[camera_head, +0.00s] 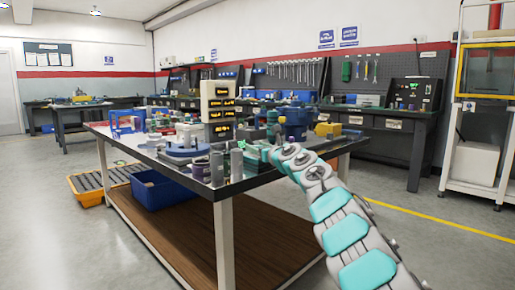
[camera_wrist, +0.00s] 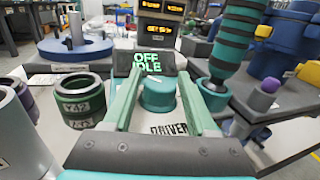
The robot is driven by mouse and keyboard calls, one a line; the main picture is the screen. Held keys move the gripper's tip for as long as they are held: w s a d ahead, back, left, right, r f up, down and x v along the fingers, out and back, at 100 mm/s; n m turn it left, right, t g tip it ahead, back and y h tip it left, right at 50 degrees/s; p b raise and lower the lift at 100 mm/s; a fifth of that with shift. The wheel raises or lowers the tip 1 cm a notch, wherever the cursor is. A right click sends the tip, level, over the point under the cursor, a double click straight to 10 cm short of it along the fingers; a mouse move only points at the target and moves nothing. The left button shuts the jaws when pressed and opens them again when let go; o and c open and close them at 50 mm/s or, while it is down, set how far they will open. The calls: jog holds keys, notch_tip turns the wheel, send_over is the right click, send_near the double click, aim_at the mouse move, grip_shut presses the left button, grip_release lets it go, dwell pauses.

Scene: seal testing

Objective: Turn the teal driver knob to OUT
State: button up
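The teal driver knob (camera_wrist: 158,95) is in the middle of the wrist view, round, with a pale mark on its top. The "DRIVER" label (camera_wrist: 169,129) lies just in front of it, and a small display (camera_wrist: 147,63) behind it reads "OFF" and "IDLE". My gripper (camera_wrist: 160,77) is open, with one green finger on each side of the knob and a narrow gap on both sides. In the head view my arm reaches over the workbench (camera_head: 232,189); the knob cannot be made out there among the crowded parts.
A dark green ring (camera_wrist: 80,102) stands left of my gripper. A tall teal-and-dark cylinder (camera_wrist: 232,45) stands close on the right, with a blue housing (camera_wrist: 284,40) beyond it. A display tower (camera_head: 217,110) rises behind. The bench top is crowded.

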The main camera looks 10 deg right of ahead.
grip_shut()
jog(key=shift+n+g+y+p, duration=0.3)
jog(key=shift+n+y, duration=0.1)
jog(key=shift+y, duration=0.2)
jog(key=shift+r+n+g+y+p, duration=0.2)
jog(key=shift+n+g+y+p, duration=0.5)
jog(key=shift+y, duration=0.4)
jog(key=n+g+y+p, duration=0.1)
jog(key=n+y+p, duration=0.1)
jog(key=p, duration=0.2)
jog(key=shift+r+n+g+y, duration=0.15)
jog(key=shift+n+g+y, duration=0.15)
jog(key=shift+g, duration=0.1)
jog(key=n+g+y+p, duration=0.1)
jog(key=p, duration=0.3)
jog(key=shift+g+y, duration=0.4)
jog(key=n+g+p, duration=0.1)
jog(key=p, duration=0.2)
jog(key=n+g+y+p, duration=0.1)
jog(key=p, duration=0.1)
jog(key=shift+f+y+p, duration=0.25)
jog(key=shift+y+p, duration=0.05)
jog(key=shift+p, duration=0.1)
jog(key=shift+g, duration=0.3)
jog(key=shift+o, duration=1.7)
grip_release()
